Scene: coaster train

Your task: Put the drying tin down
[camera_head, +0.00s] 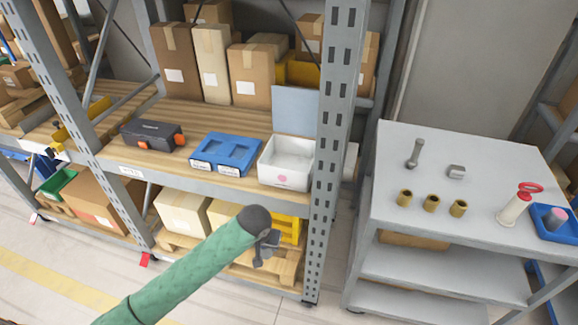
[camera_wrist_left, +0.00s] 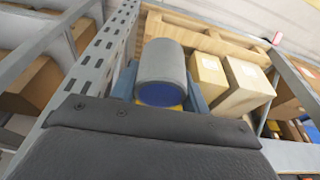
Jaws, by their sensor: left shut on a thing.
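My left arm comes in from the lower left in the head view. Its gripper (camera_head: 267,247) hangs in front of the rack, below the middle shelf's front edge. In the left wrist view a grey cylinder with a dark blue end, the tin (camera_wrist_left: 165,72), sits between the blue-grey fingers, which are shut on it. In the head view I cannot make the tin out clearly. On the middle shelf (camera_head: 190,170) stand a blue tray with recesses (camera_head: 225,153) and an open white box with a pink dot (camera_head: 286,163). My right gripper is not in view.
A black case with orange latches (camera_head: 152,136) stands left of the blue tray. A perforated rack post (camera_head: 335,120) rises right of the white box. A grey cart (camera_head: 470,175) holds brass cylinders, a white bottle (camera_head: 515,205) and a small blue tray (camera_head: 555,222). Cartons (camera_head: 185,212) sit below.

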